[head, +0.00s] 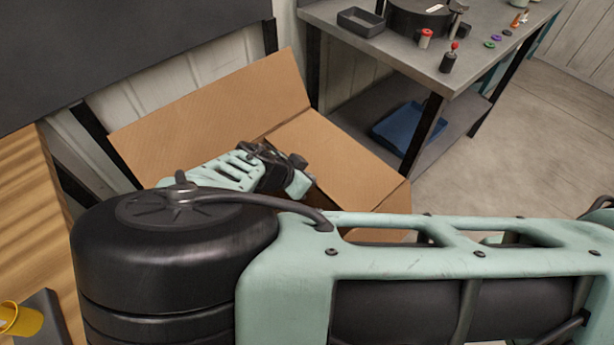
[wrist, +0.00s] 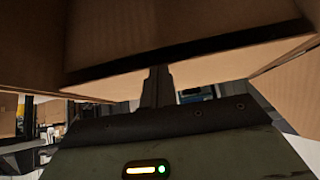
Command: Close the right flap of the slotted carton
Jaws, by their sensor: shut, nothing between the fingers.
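The brown carton (head: 375,183) stands ahead of me in the head view, and my arm covers its near side and much of its top. A tall flap (head: 210,108) stands open at its back. A second cardboard panel (head: 335,150), at the right, lies much flatter; I cannot tell whether it is fully down. In the wrist view, my gripper (wrist: 157,80) has its fingers together and empty, just under the edge of a cardboard panel (wrist: 190,68). I cannot tell whether they touch it.
A grey workbench (head: 475,45) with a tray (head: 361,20) and small items stands behind and right of the carton. A blue item (head: 408,125) lies on its lower shelf. A wooden surface (head: 35,230) and a yellow cup (head: 20,319) are at left. Floor (head: 535,130) is clear at right.

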